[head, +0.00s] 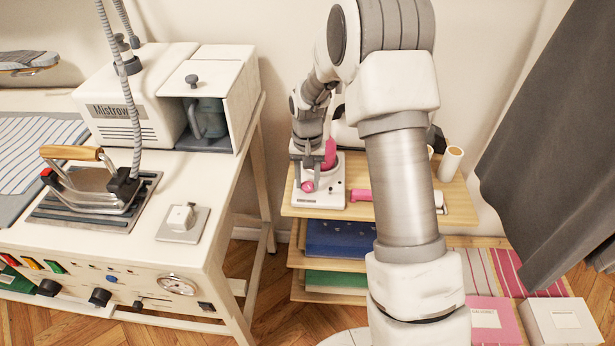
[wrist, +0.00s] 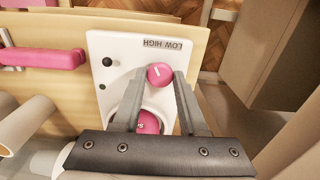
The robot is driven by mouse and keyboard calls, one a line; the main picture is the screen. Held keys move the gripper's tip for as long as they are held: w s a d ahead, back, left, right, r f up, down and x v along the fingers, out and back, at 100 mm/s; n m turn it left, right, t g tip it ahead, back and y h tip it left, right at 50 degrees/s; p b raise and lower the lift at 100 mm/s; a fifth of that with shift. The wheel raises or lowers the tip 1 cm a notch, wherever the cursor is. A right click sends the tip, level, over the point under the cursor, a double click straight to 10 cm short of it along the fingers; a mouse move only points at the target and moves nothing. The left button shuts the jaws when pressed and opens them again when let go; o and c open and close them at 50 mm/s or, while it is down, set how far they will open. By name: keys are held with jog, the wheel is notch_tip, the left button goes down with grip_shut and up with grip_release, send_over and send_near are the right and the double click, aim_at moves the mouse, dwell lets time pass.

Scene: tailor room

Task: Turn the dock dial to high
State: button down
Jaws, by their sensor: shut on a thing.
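The white dock (head: 331,184) stands on the top shelf of a wooden rack in the head view. Its pink dial (wrist: 160,75) is a round knob with a small white mark. In the wrist view the dial sits between my fingertips, beside the LOW HIGH label (wrist: 165,44), which appears upside down. My gripper (wrist: 158,80) is shut on the dial from its two sides. A second pink part (wrist: 148,122) of the dock shows between the fingers, nearer the palm. In the head view my wrist partly covers the dock, and the dial's setting cannot be read there.
A pink-handled tool (head: 361,195) lies beside the dock. Pale rolls (head: 451,163) stand at the shelf's right. The ironing table (head: 130,225) with an iron and steam unit is to the left. A dark curtain (head: 560,130) hangs at right.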

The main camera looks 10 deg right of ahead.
aim_at(307, 184)
jog(key=shift+n, duration=0.8)
jog(key=shift+c, duration=2.3)
grip_release()
notch_tip(307, 184, up, 17)
jog(key=p, duration=0.3)
jog(key=shift+r+p, duration=0.2)
jog(key=shift+p, duration=0.2)
